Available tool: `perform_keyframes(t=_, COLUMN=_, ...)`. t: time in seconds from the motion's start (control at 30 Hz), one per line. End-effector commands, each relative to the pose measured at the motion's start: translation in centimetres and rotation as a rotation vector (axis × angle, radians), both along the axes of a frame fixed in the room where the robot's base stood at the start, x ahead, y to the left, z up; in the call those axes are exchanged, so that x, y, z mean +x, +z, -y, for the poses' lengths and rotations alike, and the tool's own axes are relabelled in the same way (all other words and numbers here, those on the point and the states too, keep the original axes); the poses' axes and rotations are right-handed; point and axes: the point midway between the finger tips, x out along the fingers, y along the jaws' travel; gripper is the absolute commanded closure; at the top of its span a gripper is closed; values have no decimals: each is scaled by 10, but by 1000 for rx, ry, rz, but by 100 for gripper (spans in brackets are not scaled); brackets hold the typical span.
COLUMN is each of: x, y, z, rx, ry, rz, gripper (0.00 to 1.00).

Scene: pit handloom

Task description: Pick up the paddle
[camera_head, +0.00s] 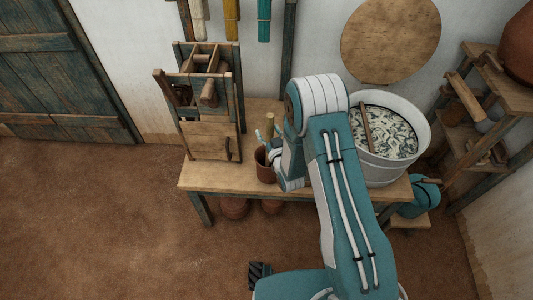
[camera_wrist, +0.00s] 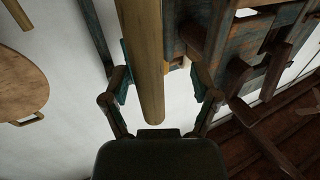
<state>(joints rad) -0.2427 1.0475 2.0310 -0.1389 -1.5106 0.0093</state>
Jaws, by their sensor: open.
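A wooden rod (camera_head: 270,125), likely the paddle's handle, stands upright at the brown pot (camera_head: 264,172) on the bench. In the wrist view the round, light-brown rod (camera_wrist: 146,60) runs from the top edge down between my fingers, its rounded end close to the palm. My gripper (camera_wrist: 160,78) is open, one finger on each side of the rod, with a visible gap at the right finger. In the head view my arm hides most of the gripper. The rod's lower end is hidden.
A wooden frame device (camera_head: 210,140) stands left on the bench (camera_head: 225,180). A white tub (camera_head: 418,145) with pale contents and a leaning stick (camera_head: 366,128) is right. A round board (camera_head: 390,40) is against the wall.

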Motion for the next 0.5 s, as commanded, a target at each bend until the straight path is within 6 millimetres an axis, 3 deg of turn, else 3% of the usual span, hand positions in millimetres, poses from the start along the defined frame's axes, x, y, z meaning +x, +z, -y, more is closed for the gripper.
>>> perform_keyframes(t=0.1, x=10, y=0, z=-1, rx=3, ry=-1, rz=0, gripper=22)
perform_keyframes(t=0.33, x=11, y=0, z=-3, rx=0, ry=-1, rz=-1, gripper=22)
perform_keyframes(t=0.37, x=11, y=-1, z=-4, rx=-1, ry=-1, rz=-2, gripper=31)
perform_keyframes(t=0.5, x=11, y=-1, z=-5, rx=-2, ry=-1, rz=-1, gripper=94)
